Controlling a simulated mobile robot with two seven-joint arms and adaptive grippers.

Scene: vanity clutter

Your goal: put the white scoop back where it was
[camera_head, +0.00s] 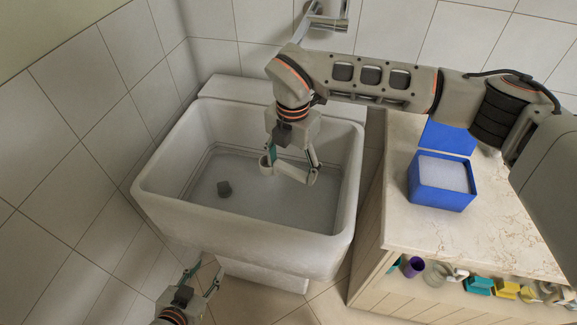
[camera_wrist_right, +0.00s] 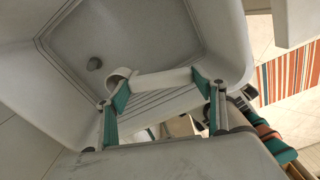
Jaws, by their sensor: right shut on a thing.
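The white scoop (camera_head: 291,173) is held in my right gripper (camera_head: 292,167), over the basin of the white sink (camera_head: 250,247). In the right wrist view the scoop (camera_wrist_right: 160,79) lies crosswise between the two teal fingertips (camera_wrist_right: 162,90), its round cup at the left. The gripper is shut on it. I cannot tell exactly how high it is above the basin floor. My left gripper (camera_head: 203,277) is in front of the sink, low in the head view, with its fingers apart and nothing visible between them.
A small grey drain plug (camera_head: 224,188) is on the basin floor. A marble counter (camera_head: 480,232) at the right bears an open blue box (camera_head: 441,203) with pale white contents. Below its top are a purple cup (camera_head: 413,266) and several coloured things. Tiled walls stand behind and left.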

